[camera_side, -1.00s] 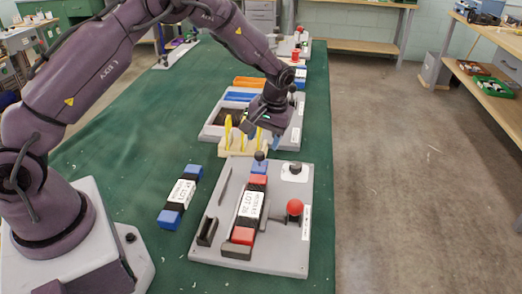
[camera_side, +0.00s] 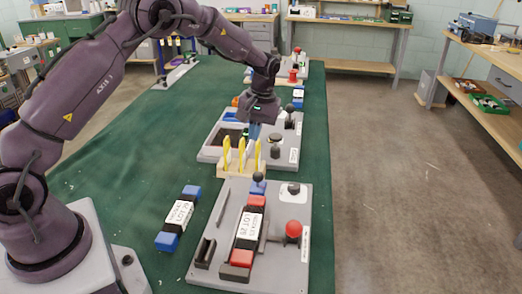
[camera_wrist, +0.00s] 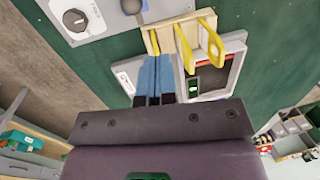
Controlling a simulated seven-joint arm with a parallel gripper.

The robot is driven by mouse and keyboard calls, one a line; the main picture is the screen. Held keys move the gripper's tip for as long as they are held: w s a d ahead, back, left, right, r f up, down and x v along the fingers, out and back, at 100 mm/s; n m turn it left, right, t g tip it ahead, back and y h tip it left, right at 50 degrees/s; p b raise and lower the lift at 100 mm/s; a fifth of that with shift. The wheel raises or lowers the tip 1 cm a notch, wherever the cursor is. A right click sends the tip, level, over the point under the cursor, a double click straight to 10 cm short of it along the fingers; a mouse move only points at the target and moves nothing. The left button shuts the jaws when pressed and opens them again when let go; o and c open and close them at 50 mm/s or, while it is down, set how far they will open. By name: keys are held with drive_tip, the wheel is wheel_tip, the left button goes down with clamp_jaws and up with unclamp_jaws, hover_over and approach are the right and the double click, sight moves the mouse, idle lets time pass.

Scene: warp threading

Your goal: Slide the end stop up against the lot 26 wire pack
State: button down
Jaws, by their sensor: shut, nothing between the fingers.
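The lot 26 wire pack (camera_side: 248,231), with red ends, black bands and a white label, lies lengthwise on a grey plate (camera_side: 281,264). A dark grey block (camera_side: 234,273) is at its near end. A blue block (camera_side: 258,188) with a black ball knob (camera_side: 258,176), which looks like the end stop, is at its far red end; I cannot tell if they touch. The knob also shows in the wrist view (camera_wrist: 132,6). My gripper (camera_side: 254,137) is shut and empty, above and beyond the end stop; its blue fingers show in the wrist view (camera_wrist: 154,78).
A wooden rack (camera_side: 241,167) with yellow uprights stands between plate and gripper. A red ball knob (camera_side: 293,228) and a black dial (camera_side: 293,188) are on the plate's right. A blue-ended pack (camera_side: 179,217) lies left on the green mat. Another grey fixture (camera_side: 287,153) is behind.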

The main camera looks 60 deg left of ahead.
sight(255, 173)
drive_tip(key=w+a+n+h, duration=0.1)
drive_tip(key=w+a+r+n+h, duration=0.1)
drive_tip(key=h, duration=0.1)
drive_tip(key=shift+h, duration=0.3)
drive_tip(key=x, duration=0.9)
drive_tip(key=shift+s+d+f, duration=0.3)
drive_tip(key=shift+s, duration=0.1)
drive_tip(key=shift+s+d, duration=0.9)
drive_tip(key=shift+d, duration=0.05)
drive_tip(key=shift+s+d+f, duration=0.1)
drive_tip(key=shift+s, duration=0.1)
